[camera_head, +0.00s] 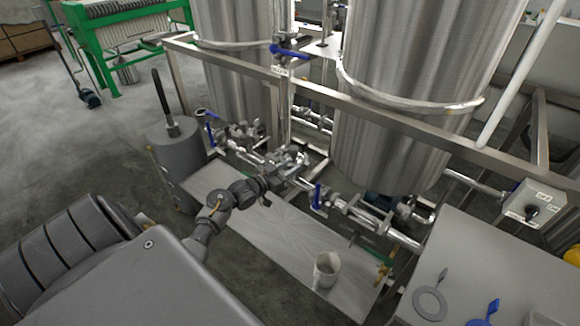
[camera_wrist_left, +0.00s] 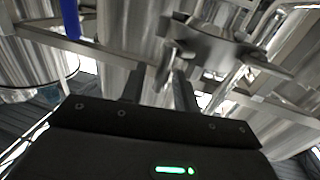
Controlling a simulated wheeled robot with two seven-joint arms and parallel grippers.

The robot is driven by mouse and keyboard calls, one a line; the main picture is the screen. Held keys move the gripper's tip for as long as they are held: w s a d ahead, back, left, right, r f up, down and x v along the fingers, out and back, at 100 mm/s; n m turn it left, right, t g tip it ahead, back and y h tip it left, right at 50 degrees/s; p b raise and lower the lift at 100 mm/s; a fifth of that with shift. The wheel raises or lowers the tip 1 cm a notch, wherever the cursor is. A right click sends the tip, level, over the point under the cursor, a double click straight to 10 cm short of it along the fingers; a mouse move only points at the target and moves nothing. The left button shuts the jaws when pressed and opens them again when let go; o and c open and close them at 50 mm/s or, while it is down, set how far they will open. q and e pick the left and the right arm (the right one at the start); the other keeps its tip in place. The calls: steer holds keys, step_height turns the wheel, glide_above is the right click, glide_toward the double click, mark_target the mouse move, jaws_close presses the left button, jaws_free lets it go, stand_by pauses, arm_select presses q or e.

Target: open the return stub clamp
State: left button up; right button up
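My left gripper (camera_head: 282,177) reaches in among the steel pipe fittings at the front of the tank frame. In the left wrist view its two dark fingers (camera_wrist_left: 160,90) stand apart. A metal clamp-like fitting (camera_wrist_left: 195,35) is just beyond the fingertips, and a thin part of it points down into the gap between them. I cannot tell whether the fingers touch it. In the head view shiny fittings (camera_head: 292,160) show at the gripper's tip; which one is the return stub clamp is not clear. My right gripper is not in view.
Two steel tanks (camera_head: 400,90) stand behind a square-tube rail (camera_head: 350,108). Blue-handled valves (camera_head: 318,195) flank the gripper. A white mug (camera_head: 327,268) stands on the low platform (camera_head: 270,240). A grey table (camera_head: 470,262) with a gasket ring and blue-tabbed part is at right.

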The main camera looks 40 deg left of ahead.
arm_select(q)
steer(key=shift+w, duration=0.15)
steer(key=shift+c, duration=0.4)
jaws_close()
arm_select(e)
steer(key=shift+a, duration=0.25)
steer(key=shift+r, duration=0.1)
